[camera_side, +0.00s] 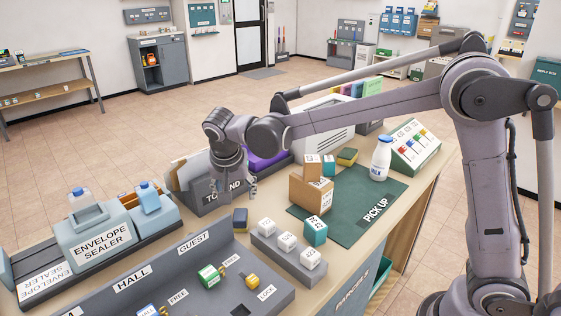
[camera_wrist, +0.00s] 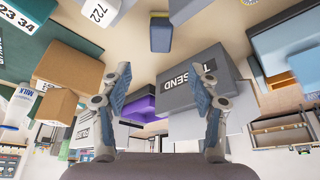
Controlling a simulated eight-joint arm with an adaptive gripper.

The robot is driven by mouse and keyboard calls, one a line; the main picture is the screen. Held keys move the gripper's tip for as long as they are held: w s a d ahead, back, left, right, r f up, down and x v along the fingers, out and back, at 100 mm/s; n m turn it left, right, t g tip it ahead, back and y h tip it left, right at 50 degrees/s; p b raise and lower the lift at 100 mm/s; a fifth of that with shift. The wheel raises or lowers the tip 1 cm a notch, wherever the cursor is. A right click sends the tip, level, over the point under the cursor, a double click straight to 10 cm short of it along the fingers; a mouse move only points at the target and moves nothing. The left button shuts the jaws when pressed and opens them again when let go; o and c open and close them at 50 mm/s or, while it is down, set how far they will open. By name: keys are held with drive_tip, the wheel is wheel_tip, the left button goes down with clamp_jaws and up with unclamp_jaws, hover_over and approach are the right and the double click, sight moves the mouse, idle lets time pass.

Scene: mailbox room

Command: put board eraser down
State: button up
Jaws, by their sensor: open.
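A small dark-blue block with an olive-yellow face, which looks like the board eraser (camera_side: 240,219), sits on the bare tabletop between the TO SEND tray and the grey key panel. It also shows at the top of the wrist view (camera_wrist: 163,36). My gripper (camera_side: 232,189) is above the table, just behind this block and in front of the TO SEND tray (camera_side: 208,203). In the wrist view, its fingers (camera_wrist: 162,78) are spread, with nothing between them, and the block is apart from them.
The green PICK UP mat (camera_side: 345,205) holds a cardboard box (camera_side: 310,193), small cubes and a milk bottle (camera_side: 381,158). A grey rack with white numbered cubes (camera_side: 286,254) stands in front. The envelope sealer (camera_side: 103,240) is at left. A purple item (camera_side: 266,161) lies behind the gripper.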

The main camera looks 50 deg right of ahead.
drive_tip(key=s+d+r+n+t+y, duration=0.15)
drive_tip(key=s+d+r+n, duration=0.25)
drive_tip(key=s+d, duration=0.5)
drive_tip(key=s+f+n+t+y, duration=0.1)
drive_tip(key=s+f+n+t, duration=0.1)
drive_tip(key=s, duration=1.1)
drive_tip(key=d+f+n, duration=0.1)
drive_tip(key=n, duration=0.1)
drive_tip(key=shift+n+y, duration=0.35)
drive_tip(key=shift+n, duration=0.05)
